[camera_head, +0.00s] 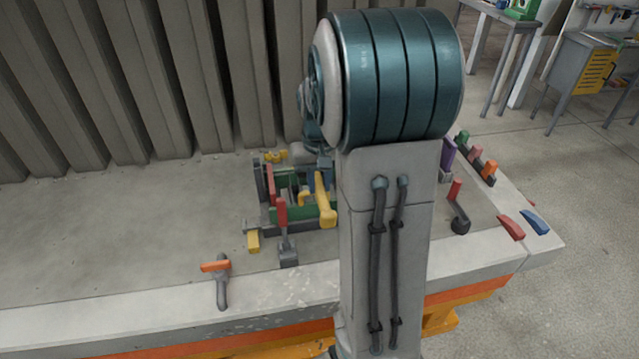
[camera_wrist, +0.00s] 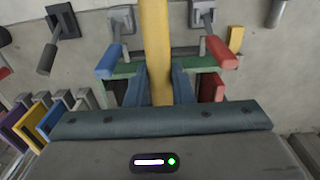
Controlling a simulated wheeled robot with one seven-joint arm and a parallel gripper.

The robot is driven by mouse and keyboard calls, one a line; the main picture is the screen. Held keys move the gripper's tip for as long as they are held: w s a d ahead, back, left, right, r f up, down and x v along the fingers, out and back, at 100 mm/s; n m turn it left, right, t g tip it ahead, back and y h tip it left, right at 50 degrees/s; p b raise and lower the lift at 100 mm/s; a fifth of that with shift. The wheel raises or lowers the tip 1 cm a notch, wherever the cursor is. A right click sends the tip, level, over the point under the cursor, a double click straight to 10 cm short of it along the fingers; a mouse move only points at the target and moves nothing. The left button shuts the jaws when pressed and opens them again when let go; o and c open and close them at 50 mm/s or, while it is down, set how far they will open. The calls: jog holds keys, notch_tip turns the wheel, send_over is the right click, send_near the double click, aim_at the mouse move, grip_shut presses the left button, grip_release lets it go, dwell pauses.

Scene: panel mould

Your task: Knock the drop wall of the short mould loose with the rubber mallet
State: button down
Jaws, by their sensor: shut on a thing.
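My gripper (camera_wrist: 159,72) shows in the wrist view with its two dark teal fingers shut on a long yellow bar (camera_wrist: 157,30). The bar looks like the mallet's handle; its far end leaves the top of that view, so I cannot see a mallet head there. A yellow piece (camera_head: 322,199) also shows in the head view beside my arm. Below the gripper lie green mould walls (camera_wrist: 203,62), which also show in the head view (camera_head: 286,184). I cannot tell which wall is the drop wall. My arm hides the gripper and part of the mould in the head view.
A red-handled clamp (camera_wrist: 220,52) and a blue-handled one (camera_wrist: 108,61) flank the bar. Several coloured pieces (camera_head: 477,157) stand at the right. The left of the concrete-grey table (camera_head: 110,235) is clear.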

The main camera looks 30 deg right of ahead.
notch_tip(320, 180, up, 6)
jog(key=p, duration=0.4)
jog(key=shift+r, duration=0.1)
dwell(0.5)
